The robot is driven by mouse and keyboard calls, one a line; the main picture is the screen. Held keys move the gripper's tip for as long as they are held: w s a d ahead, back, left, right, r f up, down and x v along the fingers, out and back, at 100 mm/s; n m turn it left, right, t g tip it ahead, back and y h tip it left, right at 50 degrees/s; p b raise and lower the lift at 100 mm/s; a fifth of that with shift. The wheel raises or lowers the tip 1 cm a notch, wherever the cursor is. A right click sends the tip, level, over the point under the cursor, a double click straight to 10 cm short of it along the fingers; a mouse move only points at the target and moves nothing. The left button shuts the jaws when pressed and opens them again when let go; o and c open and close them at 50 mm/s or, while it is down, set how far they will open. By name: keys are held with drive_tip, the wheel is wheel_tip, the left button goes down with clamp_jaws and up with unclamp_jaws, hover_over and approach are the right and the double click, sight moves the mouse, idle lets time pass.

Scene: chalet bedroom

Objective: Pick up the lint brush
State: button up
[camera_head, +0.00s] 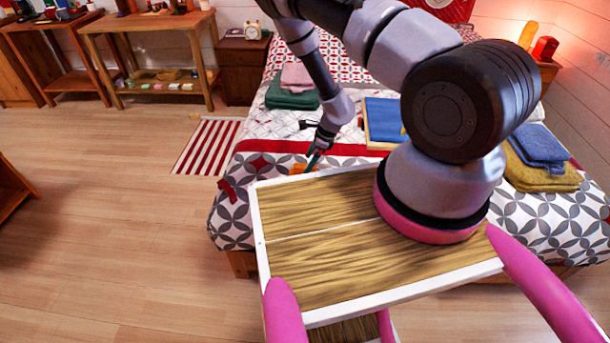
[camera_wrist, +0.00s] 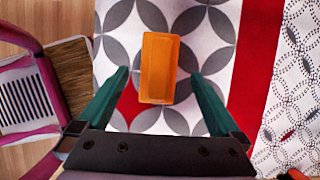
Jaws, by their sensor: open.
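An orange, flat, oblong thing (camera_wrist: 159,66) lies on the patterned bedspread in the wrist view. It may be the lint brush, but no bristles or handle show, so I cannot be sure. In the head view it is a small orange patch (camera_head: 299,169) near the bed's front edge, partly hidden. My gripper (camera_wrist: 160,74) has its two teal fingers apart, one on each side of the orange thing in the wrist picture, with nothing held. In the head view my gripper (camera_head: 314,161) points down beside it. I cannot tell how far the fingertips are above it.
The bed (camera_head: 232,208) also bears green and pink folded cloths (camera_head: 291,91), a blue flat thing (camera_head: 384,118) and mustard and blue folded towels (camera_head: 541,171). A striped rug (camera_head: 207,146) lies left of the bed. The wooden floor (camera_head: 110,220) at left is clear.

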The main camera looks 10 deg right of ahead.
sight(302, 172)
drive_tip(key=x, duration=0.6)
drive_tip(key=shift+a+f, duration=0.2)
drive_tip(key=shift+f, duration=0.1)
drive_tip(key=c, duration=1.5)
drive_tip(key=shift+r, duration=5)
